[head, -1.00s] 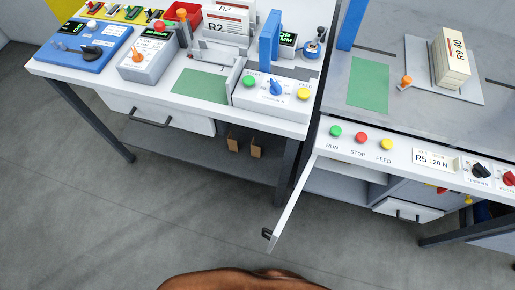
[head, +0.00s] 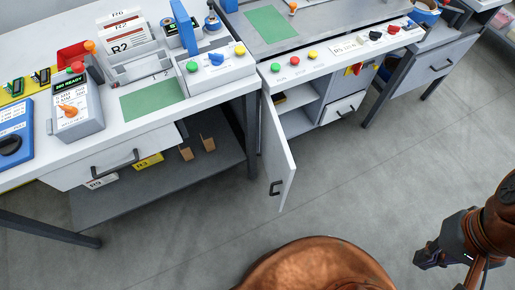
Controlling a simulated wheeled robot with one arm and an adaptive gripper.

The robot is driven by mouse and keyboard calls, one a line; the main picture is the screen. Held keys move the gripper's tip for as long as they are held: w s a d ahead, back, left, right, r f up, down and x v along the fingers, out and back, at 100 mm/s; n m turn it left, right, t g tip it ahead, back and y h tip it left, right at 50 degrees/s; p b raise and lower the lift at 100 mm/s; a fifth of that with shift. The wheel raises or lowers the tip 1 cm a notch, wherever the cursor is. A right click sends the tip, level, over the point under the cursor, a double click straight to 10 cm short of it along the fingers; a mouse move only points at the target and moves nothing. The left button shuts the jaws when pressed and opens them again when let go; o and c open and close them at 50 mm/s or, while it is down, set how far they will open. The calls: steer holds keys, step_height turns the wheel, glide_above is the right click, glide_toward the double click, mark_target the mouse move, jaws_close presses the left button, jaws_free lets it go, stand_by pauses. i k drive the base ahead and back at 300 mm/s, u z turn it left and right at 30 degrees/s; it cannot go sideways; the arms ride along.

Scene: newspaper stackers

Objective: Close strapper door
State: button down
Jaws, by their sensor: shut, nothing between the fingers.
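The strapper door (head: 277,158) is a light grey panel with a dark handle (head: 275,187) near its lower outer corner. It stands swung open, out from the left front of the strapper cabinet (head: 312,98). Shelves inside the cabinet show to the right of the door. My gripper (head: 424,258) is dark, shut and empty at the lower right of the head view. It is over the floor, well right of the door and apart from it.
A workbench (head: 105,129) with a drawer (head: 112,158) and lower shelf (head: 160,178) stands left of the door. A smaller drawer (head: 343,107) sits in the cabinet's right part. The grey floor (head: 350,180) before the cabinet is clear.

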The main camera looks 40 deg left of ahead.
mark_target(280, 167)
steer(key=u, duration=1.55)
steer(key=i, duration=0.5)
steer(key=z, duration=0.75)
steer(key=k, duration=1.15)
steer(key=u, duration=1.7)
steer(key=i, duration=0.5)
steer(key=u, duration=0.1)
